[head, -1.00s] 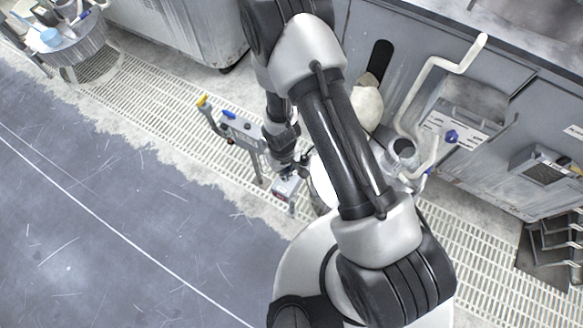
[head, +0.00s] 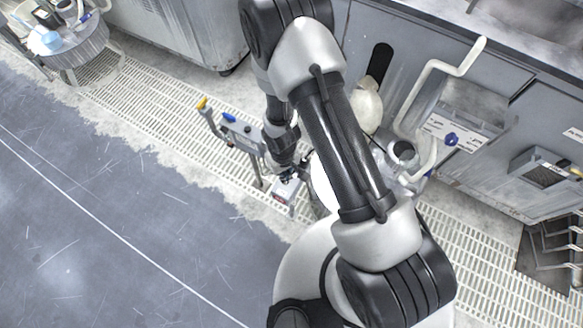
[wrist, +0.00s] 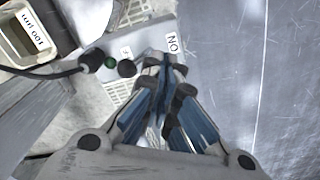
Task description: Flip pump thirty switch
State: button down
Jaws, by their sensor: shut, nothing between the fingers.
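A small grey switch box (head: 284,194) with a red mark on its side stands low beside the walkway grating in the head view. My gripper (head: 289,174) is right above it, pointing down. In the wrist view, my gripper (wrist: 165,68) is shut and empty, its fingertips over a pale panel. An "ON" label (wrist: 173,43) sits just beyond the tips. A partly covered second label (wrist: 126,52), a green button or lamp (wrist: 109,62) and a black round part (wrist: 127,69) lie to their left. The switch lever is not clearly visible; the fingers may hide it.
A post with a yellow-tipped lever (head: 203,104) and a blue handle (head: 229,117) stands left of my gripper. A white bent pipe (head: 440,70) and a grey machine cabinet (head: 480,110) are to the right. In the wrist view, a labelled beige container (wrist: 30,35) and black cable lie left.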

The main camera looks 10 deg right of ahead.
jog(key=shift+f+b, duration=1.3)
dwell(0.7)
jog(key=shift+f+b, duration=0.5)
jog(key=shift+f, duration=0.7)
dwell(0.5)
dwell(0.4)
notch_tip(320, 180, up, 7)
jog(key=p, duration=0.7)
dwell(0.5)
